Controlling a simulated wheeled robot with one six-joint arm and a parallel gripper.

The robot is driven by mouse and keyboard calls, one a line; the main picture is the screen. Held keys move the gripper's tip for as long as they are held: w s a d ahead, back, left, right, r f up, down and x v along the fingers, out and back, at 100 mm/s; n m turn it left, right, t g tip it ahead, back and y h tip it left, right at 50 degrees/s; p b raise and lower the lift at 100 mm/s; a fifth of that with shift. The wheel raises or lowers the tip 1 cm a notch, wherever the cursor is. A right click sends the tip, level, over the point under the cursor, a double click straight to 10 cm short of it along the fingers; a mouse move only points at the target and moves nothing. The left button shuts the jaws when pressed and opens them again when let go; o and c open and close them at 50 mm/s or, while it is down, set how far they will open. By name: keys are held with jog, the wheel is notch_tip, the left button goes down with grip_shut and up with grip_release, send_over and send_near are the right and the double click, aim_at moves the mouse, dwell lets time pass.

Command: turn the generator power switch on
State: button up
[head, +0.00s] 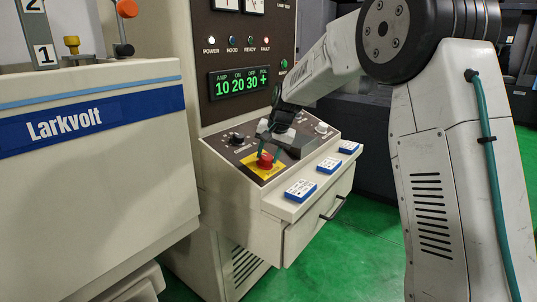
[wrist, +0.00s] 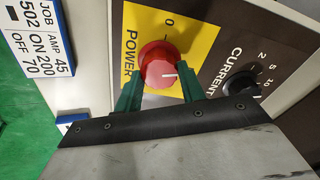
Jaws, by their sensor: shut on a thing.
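The generator power switch is a red round knob (head: 265,161) on a yellow plate (head: 277,174) at the front left of the sloped control panel. In the wrist view the red knob (wrist: 160,68) shows a white mark pointing right. The yellow plate (wrist: 195,35) reads POWER, with a 0 above the knob; any other position label is hidden. My gripper (wrist: 160,88) has its green fingers on either side of the knob, shut on it. In the head view my gripper (head: 265,152) comes down on the knob from above.
A CURRENT knob (wrist: 240,85) sits right of the plate. Several job cards (head: 300,190) lie on the ledge below the panel. A lit display (head: 239,83) and indicator lamps (head: 232,50) are above. The Larkvolt machine (head: 90,150) stands left; green floor is open in front.

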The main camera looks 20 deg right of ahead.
jog(key=shift+m, duration=1.6)
jog(key=o, duration=1)
jog(key=shift+c, duration=0.2)
jog(key=shift+r, duration=0.1)
jog(key=v, duration=0.7)
jog(key=shift+r, duration=0.25)
jog(key=shift+s+d, duration=0.1)
